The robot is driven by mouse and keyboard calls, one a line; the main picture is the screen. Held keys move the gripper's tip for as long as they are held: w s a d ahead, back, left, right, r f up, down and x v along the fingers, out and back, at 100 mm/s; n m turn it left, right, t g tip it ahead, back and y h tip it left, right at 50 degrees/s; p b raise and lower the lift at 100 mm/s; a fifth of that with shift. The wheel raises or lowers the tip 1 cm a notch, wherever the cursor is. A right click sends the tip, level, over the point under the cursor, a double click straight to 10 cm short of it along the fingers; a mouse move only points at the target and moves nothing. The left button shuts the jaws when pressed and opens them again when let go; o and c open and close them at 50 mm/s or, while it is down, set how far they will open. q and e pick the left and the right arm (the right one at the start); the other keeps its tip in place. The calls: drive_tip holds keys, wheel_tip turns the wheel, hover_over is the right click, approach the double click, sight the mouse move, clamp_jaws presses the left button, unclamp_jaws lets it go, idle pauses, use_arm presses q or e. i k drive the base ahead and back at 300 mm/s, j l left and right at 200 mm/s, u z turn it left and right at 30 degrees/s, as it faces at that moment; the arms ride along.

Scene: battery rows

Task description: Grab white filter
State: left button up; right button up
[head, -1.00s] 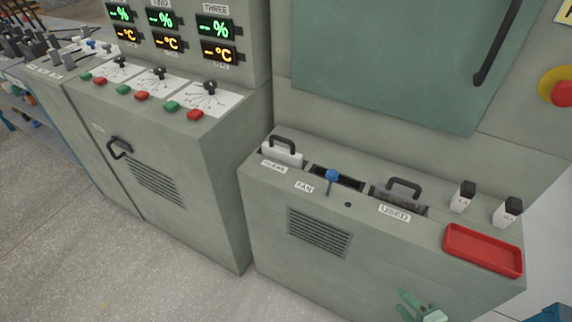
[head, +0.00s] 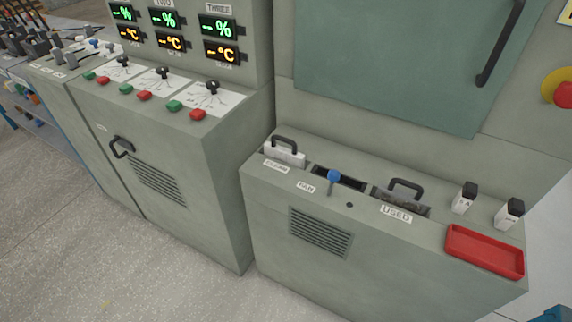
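The white filter (head: 287,158) sits in the slot labelled CLEAN at the left end of the low grey cabinet (head: 275,212). Its white top edge and black arched handle show above the cabinet top; its lower part is hidden in the slot. A grey, dirty-looking filter (head: 386,195) with a similar black handle sits in the slot labelled USED, farther right. Neither of my grippers is in view, and nothing touches the white filter.
Between the filters is a dark FAN slot with a blue-knobbed lever (head: 333,177). Two black-capped white bottles (head: 463,203) and a red tray (head: 485,251) stand at the right. A taller control cabinet (head: 188,165) adjoins on the left. The floor in front is clear.

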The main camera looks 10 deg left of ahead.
sight(292, 157)
drive_tip(key=i+l+u, duration=0.4)
drive_tip(key=l+u, duration=0.2)
drive_tip(key=i+l+u, duration=0.15)
drive_tip(key=l+u, duration=0.15)
